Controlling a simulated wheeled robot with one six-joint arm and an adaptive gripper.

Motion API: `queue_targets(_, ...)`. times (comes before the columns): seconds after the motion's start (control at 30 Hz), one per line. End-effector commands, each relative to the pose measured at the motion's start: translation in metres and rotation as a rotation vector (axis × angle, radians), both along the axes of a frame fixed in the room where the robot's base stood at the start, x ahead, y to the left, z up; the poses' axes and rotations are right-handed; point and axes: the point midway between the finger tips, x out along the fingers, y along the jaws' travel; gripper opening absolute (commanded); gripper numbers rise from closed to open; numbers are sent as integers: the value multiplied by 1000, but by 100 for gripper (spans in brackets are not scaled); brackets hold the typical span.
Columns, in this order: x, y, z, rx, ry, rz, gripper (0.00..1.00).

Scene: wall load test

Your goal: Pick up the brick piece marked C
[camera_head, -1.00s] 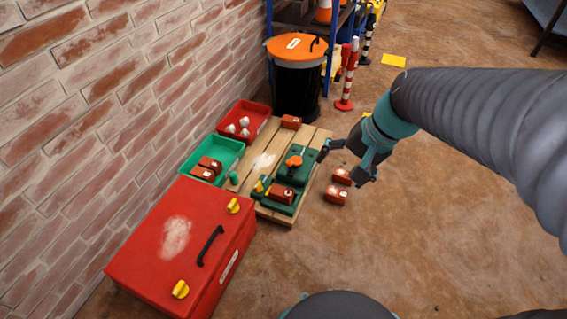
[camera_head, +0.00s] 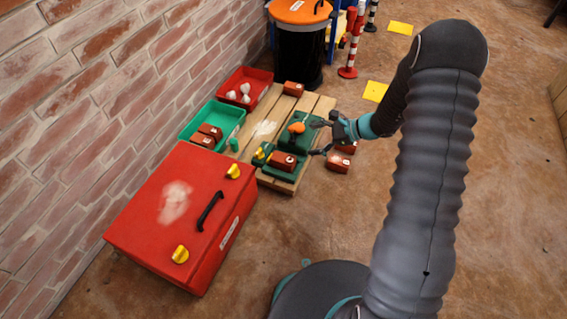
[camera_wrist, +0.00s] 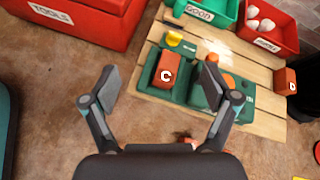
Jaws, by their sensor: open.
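The brick piece marked C (camera_wrist: 167,72) is a red-brown block with a white label. It rests on the green test device (camera_wrist: 178,90), which sits on the wooden pallet; in the head view the brick (camera_head: 283,161) is at the device's near end. My gripper (camera_wrist: 160,78) is open and empty. In the wrist view the brick appears between its two fingers, beyond the fingertips and apart from them. In the head view my gripper (camera_head: 318,138) is above the right side of the pallet (camera_head: 314,102), beside the device's orange knob (camera_head: 296,128).
A red tools box (camera_head: 180,220) stands at the near left. A green bin (camera_head: 222,116) holds bricks and a red bin (camera_head: 261,80) holds white pieces. Another brick (camera_head: 293,88) is on the pallet's far end. Bricks (camera_head: 338,163) lie on the floor to the right.

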Motion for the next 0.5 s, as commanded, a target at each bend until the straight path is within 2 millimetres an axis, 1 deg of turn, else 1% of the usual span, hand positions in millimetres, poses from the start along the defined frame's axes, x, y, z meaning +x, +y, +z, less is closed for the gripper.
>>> queue_targets(0.03, 5, -2, -27, 29, 42, -45, 86)
queue_targets(0.1, 13, -4, -53, 66, 84, -106, 86)
queue_targets(0.2, 21, -8, -86, 109, 137, -184, 86)
queue_targets(0.33, 26, -12, -116, 145, 182, -255, 86)
queue_targets(0.4, 28, -13, -126, 157, 197, -277, 86)
queue_targets(0.5, 30, -12, -134, 165, 207, -293, 86)
